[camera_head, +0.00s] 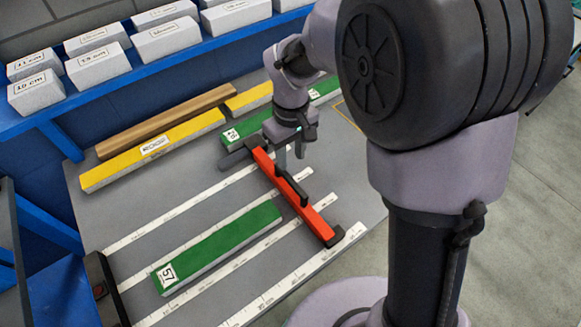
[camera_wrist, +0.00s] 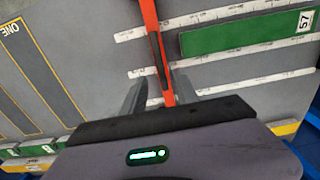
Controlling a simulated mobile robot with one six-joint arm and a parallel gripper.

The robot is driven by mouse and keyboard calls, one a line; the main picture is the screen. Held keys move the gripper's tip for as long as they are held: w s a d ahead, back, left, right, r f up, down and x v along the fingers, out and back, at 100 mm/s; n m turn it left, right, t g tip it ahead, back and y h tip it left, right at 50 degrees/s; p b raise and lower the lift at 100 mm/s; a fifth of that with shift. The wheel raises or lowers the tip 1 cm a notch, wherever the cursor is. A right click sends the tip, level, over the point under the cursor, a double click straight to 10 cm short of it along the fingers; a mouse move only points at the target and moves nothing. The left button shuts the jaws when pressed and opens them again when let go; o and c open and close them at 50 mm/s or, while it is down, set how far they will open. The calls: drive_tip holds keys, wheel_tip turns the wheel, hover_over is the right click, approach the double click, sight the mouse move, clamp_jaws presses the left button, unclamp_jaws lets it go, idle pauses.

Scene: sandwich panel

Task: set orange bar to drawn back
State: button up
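The orange bar (camera_head: 321,226) lies across several white measuring strips on the grey panel. It has black end pieces and a black raised handle (camera_head: 292,187) along its middle. My gripper (camera_head: 290,155) points down near the bar's far end in the head view. In the wrist view, the fingers of my gripper (camera_wrist: 160,90) stand apart, one on each side of the orange bar (camera_wrist: 149,14). I cannot tell whether either finger touches the bar or how high they are above the panel. The handle shows as a dark strip ahead of the fingers.
A green block marked 57 (camera_head: 222,247) lies on the strips left of the bar. Yellow (camera_head: 150,152), brown (camera_head: 165,120) and other green blocks lie along the far side. A blue shelf (camera_head: 160,65) holds several labelled white blocks. A black end piece (camera_head: 105,290) stands at the near left.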

sight(291, 179)
wheel_tip(291, 179, down, 10)
drive_tip(key=b, duration=0.3)
drive_tip(key=shift+w+r, duration=0.1)
drive_tip(key=shift+w, duration=0.05)
clamp_jaws()
idle(1.0)
